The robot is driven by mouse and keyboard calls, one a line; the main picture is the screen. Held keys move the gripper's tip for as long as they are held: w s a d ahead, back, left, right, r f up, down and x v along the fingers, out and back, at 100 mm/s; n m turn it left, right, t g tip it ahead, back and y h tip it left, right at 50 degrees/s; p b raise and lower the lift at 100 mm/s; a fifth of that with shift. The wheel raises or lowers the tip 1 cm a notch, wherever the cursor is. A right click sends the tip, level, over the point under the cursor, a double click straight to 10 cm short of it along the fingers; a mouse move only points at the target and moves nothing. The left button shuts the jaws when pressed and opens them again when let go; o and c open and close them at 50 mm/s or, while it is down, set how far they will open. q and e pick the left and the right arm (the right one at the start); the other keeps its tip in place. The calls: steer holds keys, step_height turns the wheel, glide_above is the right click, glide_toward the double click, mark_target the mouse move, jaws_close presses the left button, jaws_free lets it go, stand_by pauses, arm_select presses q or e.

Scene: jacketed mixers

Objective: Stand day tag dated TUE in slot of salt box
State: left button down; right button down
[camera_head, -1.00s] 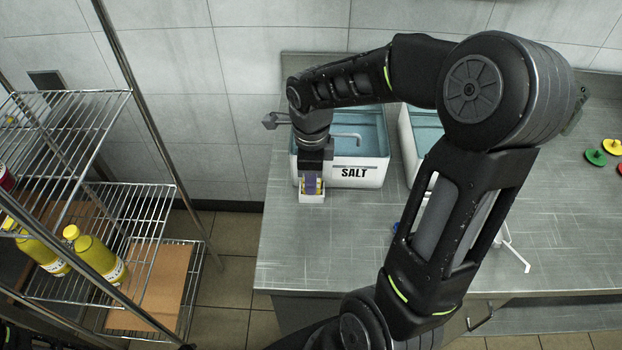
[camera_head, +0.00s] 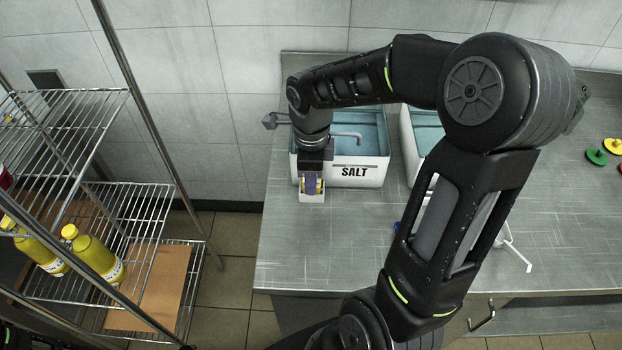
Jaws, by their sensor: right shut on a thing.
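The salt box (camera_head: 368,178) is a white bin with a blue-tinted lid and the word SALT on its front, on the steel counter near its left end. A small white holder (camera_head: 311,197) sits at its front left corner. My right gripper (camera_head: 312,178) points down right over this holder. The tag's lower end is at or in the holder; I cannot tell how deep. The date on the tag is not readable. My left gripper is not in view.
A second white bin (camera_head: 408,150) stands right of the salt box, partly behind my arm. Green (camera_head: 597,157), yellow and red knobbed discs lie at the far right. A wire rack (camera_head: 150,215) with yellow bottles (camera_head: 95,258) stands left.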

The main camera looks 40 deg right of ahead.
steer(key=c, duration=1.3)
jaws_free()
steer(key=shift+c, duration=0.2)
steer(key=shift+o, duration=1.2)
steer(key=shift+r, duration=0.1)
steer(key=shift+w+d+r, duration=0.1)
steer(key=shift+r, duration=0.05)
steer(key=shift+r, duration=0.15)
steer(key=shift+r+p, duration=2.4)
steer(key=shift+r, duration=0.85)
